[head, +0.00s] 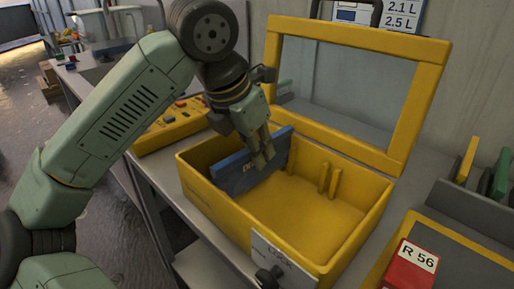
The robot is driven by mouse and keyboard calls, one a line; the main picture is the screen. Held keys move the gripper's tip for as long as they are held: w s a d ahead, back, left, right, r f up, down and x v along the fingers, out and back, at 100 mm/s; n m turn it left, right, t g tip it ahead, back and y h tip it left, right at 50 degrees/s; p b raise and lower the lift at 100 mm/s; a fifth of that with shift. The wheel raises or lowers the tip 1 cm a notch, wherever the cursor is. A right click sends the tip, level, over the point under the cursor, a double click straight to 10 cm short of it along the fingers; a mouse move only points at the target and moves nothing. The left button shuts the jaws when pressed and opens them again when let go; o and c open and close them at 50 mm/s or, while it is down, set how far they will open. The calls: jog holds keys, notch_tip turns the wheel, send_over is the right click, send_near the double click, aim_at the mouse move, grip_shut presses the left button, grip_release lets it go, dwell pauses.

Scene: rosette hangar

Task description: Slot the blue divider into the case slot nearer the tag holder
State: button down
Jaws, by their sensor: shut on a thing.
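The blue divider (233,176) stands on edge in the left part of the open yellow case (225,215), its upper edge above the rim. My gripper (264,160) is shut on the divider near its right end. I cannot tell whether the divider's lower edge or ends sit in a slot. Two yellow ribs (329,180) with a gap between them show on the case's back inner wall, right of the divider. The near inner walls are hidden. A red block with a white "R 56" card (411,266), perhaps the tag holder, stands right of the case.
The case's framed lid (402,120) stands open behind it. A white plate with a black knob (269,275) is at the case's front. A yellow control box (165,131) is at left. A grey rack with yellow and green panels (497,172) is at right. The case's right floor is clear.

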jog(key=shift+f+b, duration=1.25)
jog(key=shift+f, duration=0.2)
dwell(0.9)
dwell(0.5)
jog(key=c, duration=1.6)
grip_release()
jog(key=shift+o, duration=0.3)
jog(key=o, duration=0.4)
notch_tip(320, 180, up, 16)
jog(key=p, duration=1.1)
